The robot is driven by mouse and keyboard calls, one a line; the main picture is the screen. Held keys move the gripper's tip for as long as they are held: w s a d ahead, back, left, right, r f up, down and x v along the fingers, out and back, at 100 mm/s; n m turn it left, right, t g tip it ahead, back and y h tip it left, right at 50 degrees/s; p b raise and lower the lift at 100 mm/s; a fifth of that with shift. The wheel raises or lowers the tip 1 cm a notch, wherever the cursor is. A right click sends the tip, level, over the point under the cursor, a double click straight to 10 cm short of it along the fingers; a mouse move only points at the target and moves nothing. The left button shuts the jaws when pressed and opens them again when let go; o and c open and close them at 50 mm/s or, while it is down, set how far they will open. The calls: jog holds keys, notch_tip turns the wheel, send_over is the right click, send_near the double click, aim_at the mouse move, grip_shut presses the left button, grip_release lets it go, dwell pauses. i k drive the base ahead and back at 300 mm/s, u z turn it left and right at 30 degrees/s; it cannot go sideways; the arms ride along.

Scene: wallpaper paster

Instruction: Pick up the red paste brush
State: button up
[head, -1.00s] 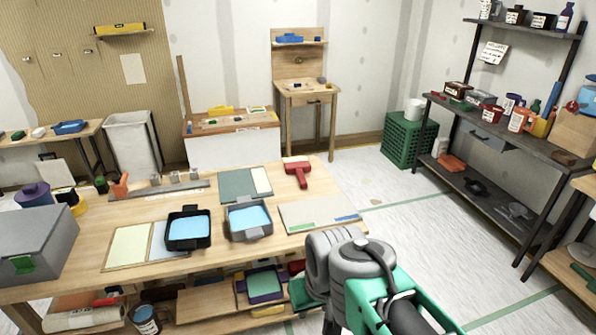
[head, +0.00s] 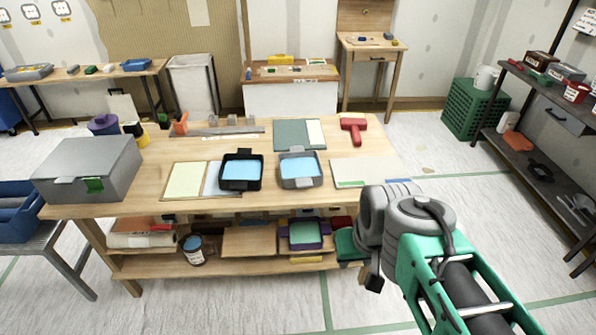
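The red paste brush (head: 353,128) lies on the wooden worktable (head: 150,205), near its far right corner. Its wide head is toward the back and its short handle points toward the front. Nothing covers it. My arm, grey and green, reaches in from the lower right, in front of the table's right end. A small dark part at the arm's end (head: 374,284) hangs beside the table's right leg, well below and in front of the brush. I cannot make out the gripper fingers or whether they are open.
Left of the brush lies a green and cream board (head: 299,134). In front are a grey tray (head: 301,170), a black tray (head: 241,171) and a pale board (head: 365,172). A grey box (head: 88,168) stands at the left. Floor is clear right of the table.

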aim_at(355, 122)
jog(key=u, duration=4.5)
jog(key=k, duration=2.7)
jog(key=z, duration=0.7)
